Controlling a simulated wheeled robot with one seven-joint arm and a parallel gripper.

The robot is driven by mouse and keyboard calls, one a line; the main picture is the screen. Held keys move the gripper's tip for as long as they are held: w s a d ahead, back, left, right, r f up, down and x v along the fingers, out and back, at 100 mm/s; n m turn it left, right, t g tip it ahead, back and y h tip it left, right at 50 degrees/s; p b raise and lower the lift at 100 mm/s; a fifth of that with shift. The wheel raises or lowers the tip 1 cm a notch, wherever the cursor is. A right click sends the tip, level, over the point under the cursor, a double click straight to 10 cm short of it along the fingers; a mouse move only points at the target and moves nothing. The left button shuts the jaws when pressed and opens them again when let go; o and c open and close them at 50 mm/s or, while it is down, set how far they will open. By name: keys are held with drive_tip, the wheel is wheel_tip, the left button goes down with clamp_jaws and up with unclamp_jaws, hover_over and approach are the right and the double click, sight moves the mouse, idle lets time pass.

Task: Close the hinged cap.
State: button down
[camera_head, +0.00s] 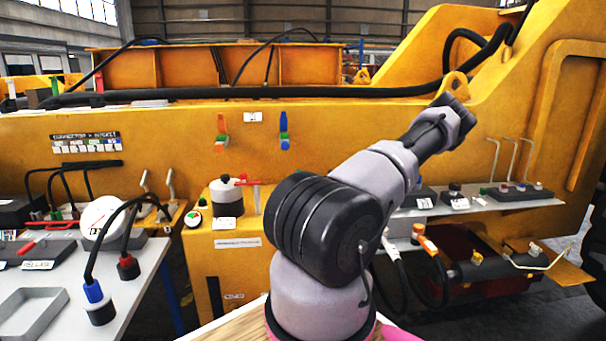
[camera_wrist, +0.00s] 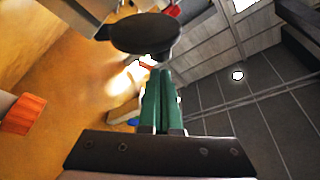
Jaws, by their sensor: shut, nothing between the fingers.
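My gripper (camera_wrist: 160,72) shows in the wrist view with its two green fingers together and nothing between them. A dark round disc (camera_wrist: 143,34) is just beyond the fingertips in that view. It may be the hinged cap, but I cannot tell for sure, and its hinge is not clear. Whether the fingertips touch the disc is also unclear. In the head view my arm reaches up and to the right in front of the yellow machine (camera_head: 330,130), and the fingers are hidden there. No hinged cap is clearly recognisable in the head view.
A grey table (camera_head: 140,285) with cables and a white round object (camera_head: 103,218) stands at left. A grey-white canister (camera_head: 226,195) stands on a yellow box. A shelf (camera_head: 480,206) with small switch boxes is at right, above orange-ended hoses (camera_head: 428,243).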

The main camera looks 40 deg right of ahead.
drive_tip(key=shift+s+a+f, duration=0.25)
drive_tip(key=shift+s+a, duration=0.05)
drive_tip(key=shift+s, duration=0.2)
drive_tip(key=shift+s+a+f, duration=0.2)
drive_tip(key=shift+s+a, duration=0.05)
drive_tip(key=shift+s, duration=0.25)
drive_tip(key=shift+s+a+f, duration=0.45)
drive_tip(key=shift+s+f, duration=0.3)
drive_tip(key=shift+f, duration=0.1)
